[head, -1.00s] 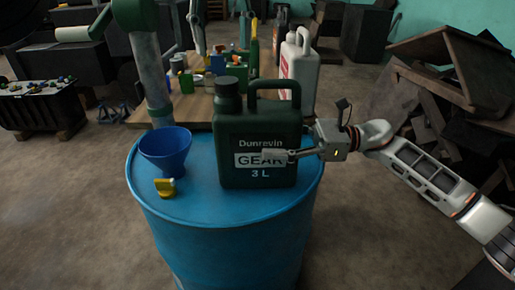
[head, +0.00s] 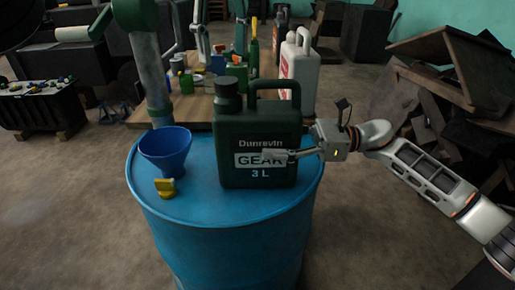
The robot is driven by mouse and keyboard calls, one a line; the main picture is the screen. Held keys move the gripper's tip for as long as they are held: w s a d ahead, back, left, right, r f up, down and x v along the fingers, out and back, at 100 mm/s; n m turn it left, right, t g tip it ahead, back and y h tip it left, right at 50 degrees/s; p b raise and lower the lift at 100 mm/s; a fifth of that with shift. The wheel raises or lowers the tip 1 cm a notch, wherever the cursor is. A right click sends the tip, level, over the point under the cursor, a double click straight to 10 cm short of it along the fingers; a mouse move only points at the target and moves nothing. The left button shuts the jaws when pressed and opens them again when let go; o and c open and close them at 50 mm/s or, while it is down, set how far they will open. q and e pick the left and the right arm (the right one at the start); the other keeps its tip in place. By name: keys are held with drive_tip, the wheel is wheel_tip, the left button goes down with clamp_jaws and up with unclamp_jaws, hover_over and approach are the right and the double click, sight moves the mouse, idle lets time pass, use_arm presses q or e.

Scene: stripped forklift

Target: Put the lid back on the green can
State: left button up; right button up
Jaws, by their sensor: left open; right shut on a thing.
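The green can (head: 258,130), labelled "Dunrevin GEAR 3 L", stands upright on the blue drum (head: 225,215). A dark round lid (head: 228,87) sits on the neck at the can's top left. I cannot tell whether it is tight. My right gripper (head: 275,156) reaches in from the right and is shut on the green can, one finger lying across its front label. The other finger is hidden. My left gripper is not visible.
A blue funnel (head: 166,150) and a small yellow object (head: 166,187) are on the drum left of the can. Scrap boards (head: 450,80) are piled at right.

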sight(226, 80)
use_arm(q)
drive_tip(key=shift+f, duration=3.05)
drive_tip(key=c, duration=1.2)
drive_tip(key=o, duration=1.3)
drive_tip(key=shift+r, duration=0.1)
drive_tip(key=shift+r, duration=3.7)
